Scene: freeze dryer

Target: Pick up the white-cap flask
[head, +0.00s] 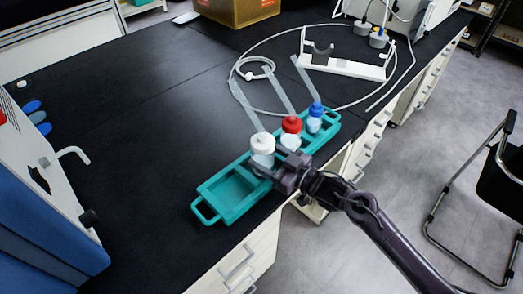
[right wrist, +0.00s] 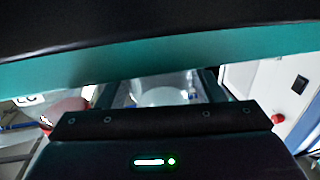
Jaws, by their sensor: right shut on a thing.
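The white-cap flask (head: 262,160) stands upright in the teal tray (head: 210,207), left of the red-cap flask (head: 290,141) and the blue-cap flask (head: 314,124). A clear tube slants up from each cap. My right gripper (head: 276,172) comes in from the lower right, low at the tray's front edge, and is shut on the white-cap flask; its fingertips are partly hidden. In the right wrist view, a pale, translucent flask body (right wrist: 163,90) shows beyond the dark gripper body, below a teal band. My left gripper is not in view.
The tray's left compartment is empty. A white stand (head: 345,68) and a looping white hose (head: 237,90) lie behind the flasks. A cardboard box (head: 238,10) is at the back. The black bench (head: 130,130) left of the tray is largely clear.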

